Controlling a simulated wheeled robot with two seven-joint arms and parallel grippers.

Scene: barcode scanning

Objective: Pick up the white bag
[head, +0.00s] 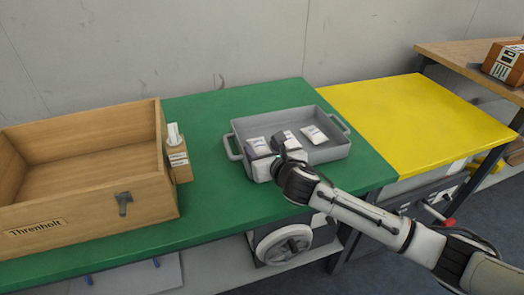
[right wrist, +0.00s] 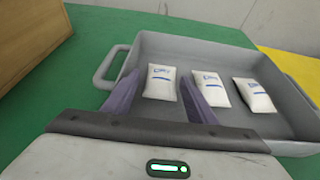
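Three white bags with blue print lie in a row in the grey tray (head: 330,153). The left bag (head: 258,146) is nearest my right gripper (head: 269,157); the middle bag (head: 288,139) and right bag (head: 314,135) lie to its right. In the right wrist view my right gripper (right wrist: 160,84) is open. Its two purple-grey fingers stand on either side of the left bag (right wrist: 161,82) in the picture; contact cannot be told. The middle bag (right wrist: 210,88) is just right of the right finger. My left gripper is not in view.
A wooden box (head: 150,200) marked "Threnholt" stands left of the tray on the green table (head: 215,205), with a scanner-like device (head: 178,158) at its side. A yellow surface (head: 420,120) is at right. A brown box (head: 503,62) sits at the far right.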

